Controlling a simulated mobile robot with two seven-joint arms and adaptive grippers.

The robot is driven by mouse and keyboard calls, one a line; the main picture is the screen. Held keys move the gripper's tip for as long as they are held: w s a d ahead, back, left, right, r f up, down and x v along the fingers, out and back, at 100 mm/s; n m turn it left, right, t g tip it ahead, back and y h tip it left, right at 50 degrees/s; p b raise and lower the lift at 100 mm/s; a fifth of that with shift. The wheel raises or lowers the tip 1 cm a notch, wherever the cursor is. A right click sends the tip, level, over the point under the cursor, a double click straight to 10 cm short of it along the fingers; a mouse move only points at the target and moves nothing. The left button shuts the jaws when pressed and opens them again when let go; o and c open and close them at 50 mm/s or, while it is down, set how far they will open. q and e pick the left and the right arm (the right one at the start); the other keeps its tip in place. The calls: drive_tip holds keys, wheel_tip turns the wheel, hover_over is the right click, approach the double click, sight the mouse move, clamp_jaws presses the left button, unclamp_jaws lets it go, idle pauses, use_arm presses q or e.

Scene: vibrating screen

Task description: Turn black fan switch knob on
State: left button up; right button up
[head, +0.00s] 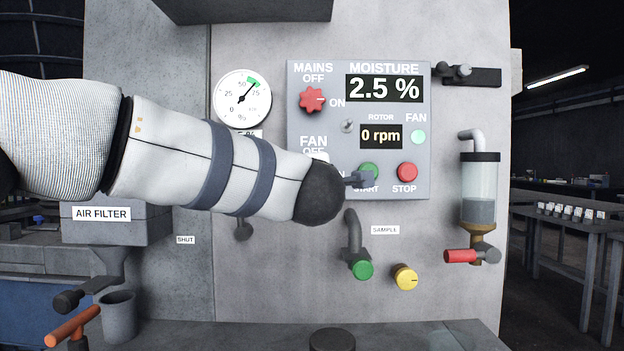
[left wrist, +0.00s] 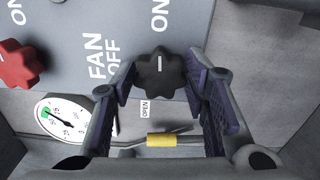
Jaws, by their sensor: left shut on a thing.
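The black fan knob (left wrist: 160,75) is a lobed knob on the grey control panel (head: 300,125). In the left wrist view its white mark points up toward the ON label, away from the side of the OFF label. My left gripper (left wrist: 163,72) is shut on the knob, with one finger on each side. In the head view my left arm hides the knob, and only part of the gripper (head: 356,179) shows beside the START button. The FAN lamp (head: 418,137) is pale green. The rotor display (head: 381,136) reads 0 rpm. My right gripper is not in view.
The red mains knob (head: 313,99) is above my arm, its mark toward ON. The green START button (head: 368,171) and red STOP button (head: 407,172) are close to the gripper. A green-ended pipe (head: 361,269) and yellow knob (head: 405,277) sit below.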

use_arm(q)
drive_tip(key=shift+r+m, duration=0.1)
drive_tip(key=shift+m, duration=0.5)
drive_tip(key=o, duration=1.1)
drive_tip(key=s, duration=1.2)
